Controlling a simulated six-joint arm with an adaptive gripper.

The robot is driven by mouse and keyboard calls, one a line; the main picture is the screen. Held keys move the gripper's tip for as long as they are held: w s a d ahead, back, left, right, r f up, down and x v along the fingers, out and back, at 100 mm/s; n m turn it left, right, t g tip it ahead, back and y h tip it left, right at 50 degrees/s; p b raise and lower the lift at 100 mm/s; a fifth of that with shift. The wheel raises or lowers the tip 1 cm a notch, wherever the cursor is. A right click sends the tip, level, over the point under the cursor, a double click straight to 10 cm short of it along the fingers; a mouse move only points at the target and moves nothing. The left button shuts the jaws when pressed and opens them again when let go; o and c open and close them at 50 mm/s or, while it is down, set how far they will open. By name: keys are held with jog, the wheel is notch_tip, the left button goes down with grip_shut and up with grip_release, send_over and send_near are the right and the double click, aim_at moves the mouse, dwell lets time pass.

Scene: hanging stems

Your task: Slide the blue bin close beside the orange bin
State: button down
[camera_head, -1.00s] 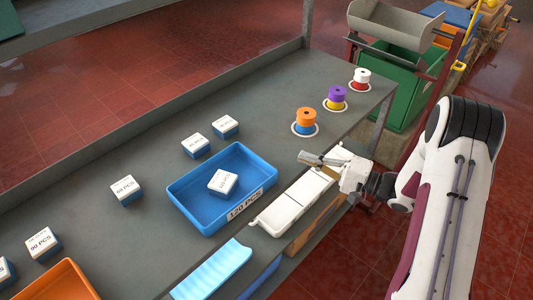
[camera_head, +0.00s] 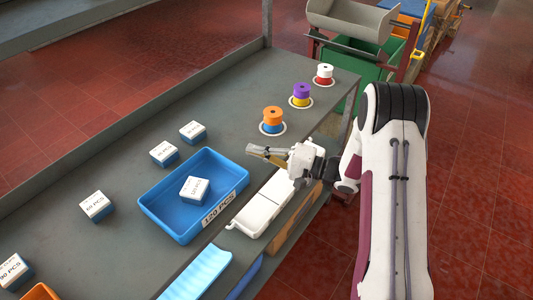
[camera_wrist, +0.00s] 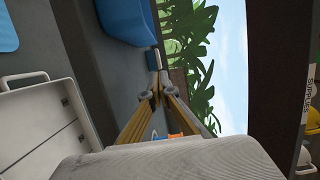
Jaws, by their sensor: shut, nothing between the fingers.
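The blue bin (camera_head: 165,205) sits on the grey table in the head view. It holds one white-and-blue box (camera_head: 194,189), and its front label reads 120 PCS. Part of a blue thing, likely the bin, shows at the top of the wrist view (camera_wrist: 128,18). The orange bin (camera_head: 40,292) is cut off at the bottom left, so only a corner shows. My gripper (camera_head: 252,151) is shut and empty. It is above the table, to the right of the blue bin and apart from it. Its fingertips meet in the wrist view (camera_wrist: 155,88).
A white case (camera_head: 262,208) lies along the front edge, right of the blue bin. A light-blue tray (camera_head: 198,272) lies nearer. Several small boxes (camera_head: 97,205) stand behind and left. Spools (camera_head: 272,120) stand at the right. Bare table lies between the two bins.

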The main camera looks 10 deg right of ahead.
aim_at(168, 220)
jog(key=x, duration=0.3)
jog(key=shift+a, duration=0.1)
jog(key=shift+s+a, duration=0.1)
jog(key=shift+a, duration=0.15)
jog(key=shift+s+a, duration=1.15)
jog(key=shift+s, duration=0.1)
jog(key=shift+s+a, duration=0.1)
jog(key=shift+a, duration=0.05)
jog(key=s+a, duration=1.7)
jog(key=s, duration=0.1)
jog(key=shift+s+a, duration=0.2)
jog(key=shift+a, duration=0.2)
jog(key=shift+w+d, duration=0.1)
